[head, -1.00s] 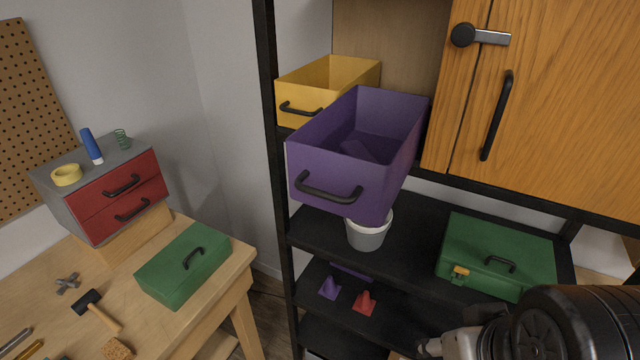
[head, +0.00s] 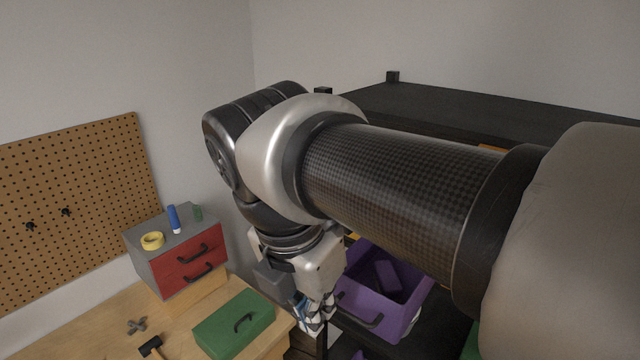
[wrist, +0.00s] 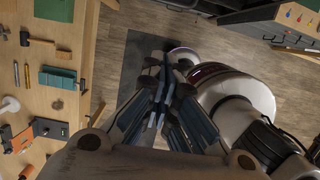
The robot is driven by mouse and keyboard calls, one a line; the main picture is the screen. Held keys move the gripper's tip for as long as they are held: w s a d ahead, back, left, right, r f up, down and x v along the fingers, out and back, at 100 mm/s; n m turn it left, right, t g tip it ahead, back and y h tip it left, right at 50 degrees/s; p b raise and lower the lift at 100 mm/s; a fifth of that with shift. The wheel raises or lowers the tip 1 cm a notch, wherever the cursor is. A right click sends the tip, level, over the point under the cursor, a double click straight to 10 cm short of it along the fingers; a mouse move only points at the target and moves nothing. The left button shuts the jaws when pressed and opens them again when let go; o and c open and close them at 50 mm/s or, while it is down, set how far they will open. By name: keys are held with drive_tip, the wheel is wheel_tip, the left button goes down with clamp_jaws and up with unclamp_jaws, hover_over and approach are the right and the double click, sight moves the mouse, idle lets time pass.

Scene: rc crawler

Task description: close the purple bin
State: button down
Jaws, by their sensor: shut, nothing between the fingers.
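The purple bin (head: 408,312) stands pulled out from the shelf in the head view, its black handle (head: 360,311) facing the front left. A small purple block-like shape shows inside it. My arm covers the bin's upper back part. My gripper (head: 314,326) points down just left of the bin's front in the head view; whether it touches the bin cannot be told. In the wrist view my gripper (wrist: 160,112) is shut and empty above the floor. The bin is not visible in the wrist view.
The black shelf unit (head: 450,107) stands behind my arm. The wrist view shows open wood floor (wrist: 215,52) and bench tools.

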drive_tip(key=w+d+f, duration=0.3)
drive_tip(key=w+f, duration=0.1)
drive_tip(key=f, duration=0.5)
drive_tip(key=shift+w+d+b, duration=0.35)
drive_tip(key=shift+b, duration=0.05)
drive_tip(key=shift+f, duration=0.1)
drive_tip(key=w+d+p, duration=0.3)
drive_tip(key=w+d, duration=0.1)
drive_tip(key=w, duration=0.1)
drive_tip(key=w+d+p, duration=0.3)
drive_tip(key=w+d, duration=0.2)
drive_tip(key=w, duration=0.1)
drive_tip(key=w+d+p, duration=0.3)
drive_tip(key=w+d, duration=0.1)
drive_tip(key=w, duration=0.2)
drive_tip(key=shift+w+d, duration=0.1)
drive_tip(key=shift+d, duration=0.1)
drive_tip(key=shift+a, duration=0.1)
